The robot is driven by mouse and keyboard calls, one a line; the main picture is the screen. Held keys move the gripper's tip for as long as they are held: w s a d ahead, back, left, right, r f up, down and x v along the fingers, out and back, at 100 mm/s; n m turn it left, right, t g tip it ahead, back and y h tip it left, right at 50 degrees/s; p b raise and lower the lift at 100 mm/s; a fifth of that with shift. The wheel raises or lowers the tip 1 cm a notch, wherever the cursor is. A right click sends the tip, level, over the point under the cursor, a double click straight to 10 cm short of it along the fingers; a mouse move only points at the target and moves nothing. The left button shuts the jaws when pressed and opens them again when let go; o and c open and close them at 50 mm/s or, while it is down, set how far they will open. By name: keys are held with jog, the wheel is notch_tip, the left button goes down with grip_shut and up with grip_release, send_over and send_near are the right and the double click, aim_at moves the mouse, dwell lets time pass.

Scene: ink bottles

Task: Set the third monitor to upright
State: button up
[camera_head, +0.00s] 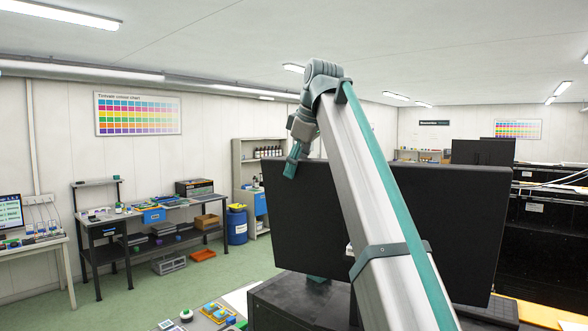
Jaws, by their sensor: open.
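A large black monitor (455,215) stands close in front, its dark face plain. My arm crosses its middle and hides part of it. A second dark monitor (483,151) stands farther back at the right. A lit monitor (10,212) is at the far left. Which is the third I cannot tell. My gripper (292,166) appears as a small teal end at the near monitor's upper left edge. It is open and nothing shows in it; contact with the monitor is unclear.
The near monitor is above a black box-like surface (290,300). A board with coloured buttons (205,318) lies at the lower left. A workbench (150,222), a blue drum (237,226) and shelves (243,160) stand along the left and back walls.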

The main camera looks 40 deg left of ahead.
jog(key=shift+x, duration=1)
grip_shut()
